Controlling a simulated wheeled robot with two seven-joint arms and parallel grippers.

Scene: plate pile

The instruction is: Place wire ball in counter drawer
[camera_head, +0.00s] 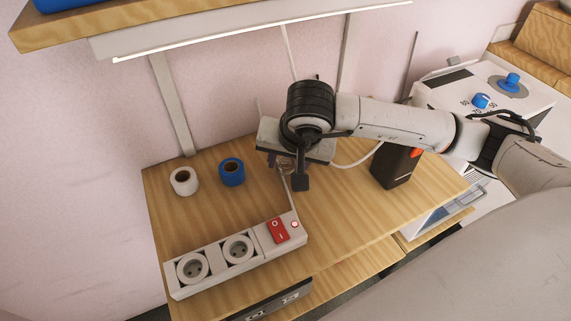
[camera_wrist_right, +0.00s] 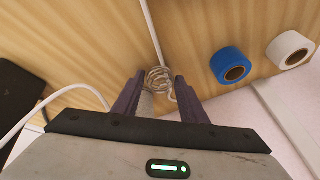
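The wire ball (camera_wrist_right: 158,79), a small tangle of pale metal wire, lies on the wooden counter. In the head view it shows partly (camera_head: 284,166), under my right gripper. My right gripper (camera_wrist_right: 159,78) points down at the counter with its dark fingers apart, one on each side of the ball. I cannot tell whether the fingers touch it. A wooden counter (camera_head: 335,225) fills the middle. Below its front edge are a wooden ledge or drawer (camera_head: 352,272) and a dark grey panel (camera_head: 272,301); I cannot tell which belongs to the counter drawer. My left gripper is not in view.
A white tape roll (camera_head: 184,181) and a blue tape roll (camera_head: 232,171) stand left of my gripper. A power strip (camera_head: 257,241) with a red switch lies in front. A dark box (camera_head: 395,167) and a white machine (camera_head: 470,105) are right. A shelf (camera_head: 120,25) hangs above.

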